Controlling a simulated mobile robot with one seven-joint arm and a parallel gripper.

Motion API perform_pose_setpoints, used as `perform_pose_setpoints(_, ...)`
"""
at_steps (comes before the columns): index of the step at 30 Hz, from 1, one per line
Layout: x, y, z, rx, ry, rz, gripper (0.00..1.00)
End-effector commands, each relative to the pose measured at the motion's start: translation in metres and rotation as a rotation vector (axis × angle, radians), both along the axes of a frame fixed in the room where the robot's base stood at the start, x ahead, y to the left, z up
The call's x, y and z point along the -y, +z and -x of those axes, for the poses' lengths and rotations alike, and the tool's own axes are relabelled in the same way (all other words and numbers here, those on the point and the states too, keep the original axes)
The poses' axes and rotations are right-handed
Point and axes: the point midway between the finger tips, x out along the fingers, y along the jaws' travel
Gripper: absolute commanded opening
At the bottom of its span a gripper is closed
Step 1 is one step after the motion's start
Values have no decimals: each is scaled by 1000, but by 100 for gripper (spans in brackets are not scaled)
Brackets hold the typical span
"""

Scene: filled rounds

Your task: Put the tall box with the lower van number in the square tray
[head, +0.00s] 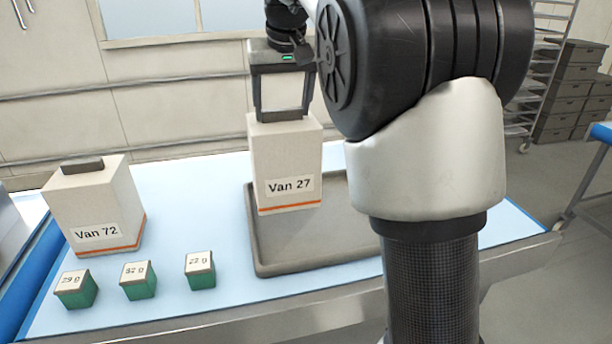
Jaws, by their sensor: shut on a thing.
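A tall cream box labelled "Van 27" (287,155) has an orange stripe near its base. My gripper (282,117) is shut on the top of this box. The box is upright and appears held over the left part of the grey square tray (262,268). Whether its base touches the tray is hard to tell. My arm hides much of the tray's right side. A second tall cream box labelled "Van 72" (95,205), with a dark top grip, stands on the table at the left.
Several small green boxes with white weight labels, such as the "32 g" one (138,281), stand along the table's front left. The pale blue table top (190,225) is clear between the "Van 72" box and the tray. Dark stacked crates (570,95) are far off at the right.

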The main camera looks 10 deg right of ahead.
Motion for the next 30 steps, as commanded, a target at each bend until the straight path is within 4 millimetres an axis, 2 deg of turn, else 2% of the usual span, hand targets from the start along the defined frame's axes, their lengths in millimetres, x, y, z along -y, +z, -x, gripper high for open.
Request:
perform_pose_setpoints(1,0,-12,1,-2,0,0,25)
perform_pose_setpoints(3,0,-24,1,-2,0,0,25)
perform_pose_setpoints(11,0,-46,0,0,-1,0,25)
perform_pose_setpoints(16,0,-71,0,-2,-1,0,25)
perform_pose_setpoints(28,0,-78,0,1,-1,0,25)
perform_pose_setpoints(29,0,-79,0,0,-1,0,72)
perform_pose_setpoints(30,0,-78,0,0,-1,0,78)
